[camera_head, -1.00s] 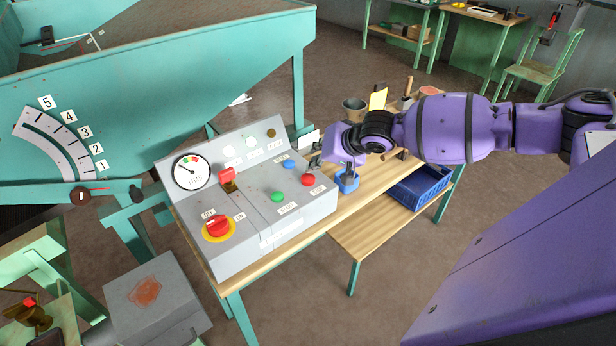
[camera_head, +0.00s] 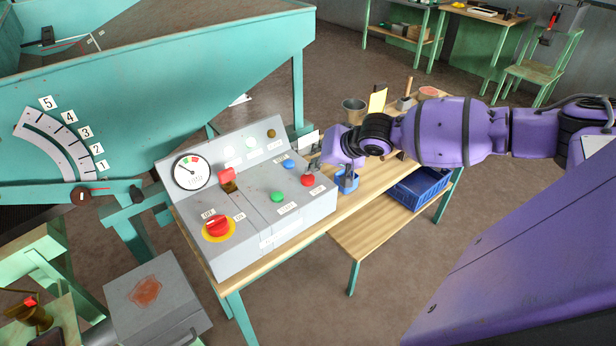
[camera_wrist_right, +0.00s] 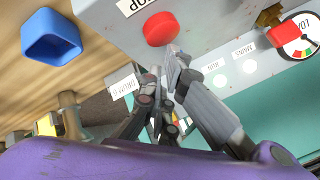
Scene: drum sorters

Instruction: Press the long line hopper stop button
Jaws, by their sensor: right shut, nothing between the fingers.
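The grey control box (camera_head: 255,225) stands on a wooden table. A red button (camera_head: 308,180) sits near its right end, beside a small label. In the right wrist view the red button (camera_wrist_right: 160,28) is close to a label partly reading "OP". My right gripper (camera_head: 315,164) is shut and empty, just above and behind the red button. In the wrist view its fingertips (camera_wrist_right: 174,58) are beside the button's edge; I cannot tell whether they touch it. My left gripper is not in view.
A small blue container (camera_head: 347,182) stands right of the box. A blue crate (camera_head: 420,186) is lower on the right.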

